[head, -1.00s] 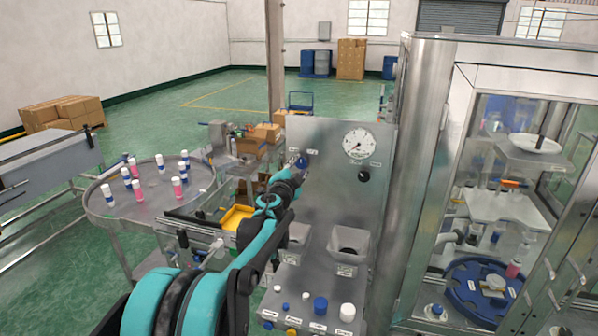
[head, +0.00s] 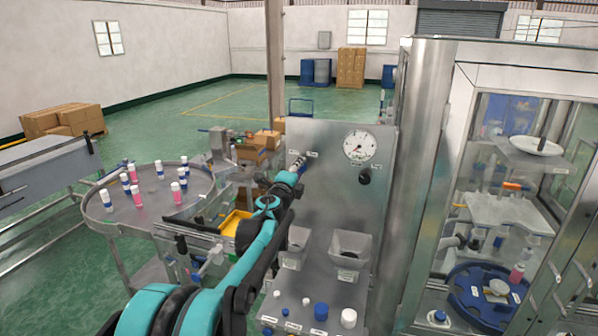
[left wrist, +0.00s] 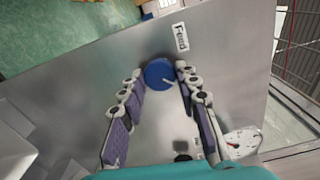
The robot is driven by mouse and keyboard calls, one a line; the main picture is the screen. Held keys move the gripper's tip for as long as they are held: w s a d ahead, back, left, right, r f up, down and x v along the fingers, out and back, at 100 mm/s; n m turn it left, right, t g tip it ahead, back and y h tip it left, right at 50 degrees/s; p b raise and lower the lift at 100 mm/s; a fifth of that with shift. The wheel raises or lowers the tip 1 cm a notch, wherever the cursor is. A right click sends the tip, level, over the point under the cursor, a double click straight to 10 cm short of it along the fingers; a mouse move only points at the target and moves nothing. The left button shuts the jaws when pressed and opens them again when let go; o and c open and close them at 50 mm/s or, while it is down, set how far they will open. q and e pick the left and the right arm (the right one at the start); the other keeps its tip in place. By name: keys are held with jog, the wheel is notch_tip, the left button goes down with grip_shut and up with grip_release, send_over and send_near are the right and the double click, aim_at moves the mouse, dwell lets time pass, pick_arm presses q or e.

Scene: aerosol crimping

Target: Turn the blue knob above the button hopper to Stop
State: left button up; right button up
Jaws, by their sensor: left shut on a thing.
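The blue knob (left wrist: 158,74) sits on the steel panel (left wrist: 225,75) between the fingertips of my left gripper (left wrist: 160,80) in the left wrist view. Its pale mark points to the lower right there. A label reading "Feed" (left wrist: 180,37) is just above the knob in that view. My left gripper (head: 298,166) is shut on the knob; in the head view it reaches the panel's upper left and mostly hides the knob. Below it are two hoppers, the left one (head: 296,243) partly behind my arm and the right one (head: 350,246). My right gripper is not in view.
A round gauge (head: 359,145) and a black knob (head: 365,176) are on the panel to the right. Caps stand on the ledge below, including a blue cap (head: 321,311). A round table (head: 150,205) with several bottles is at left. A glass-doored machine stands at right.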

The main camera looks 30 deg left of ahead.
pick_arm(q)
jog(key=shift+d+f, duration=0.1)
dwell(0.4)
jog(key=o, duration=1.2)
jog(key=shift+c, duration=0.2)
jog(key=v, duration=1.2)
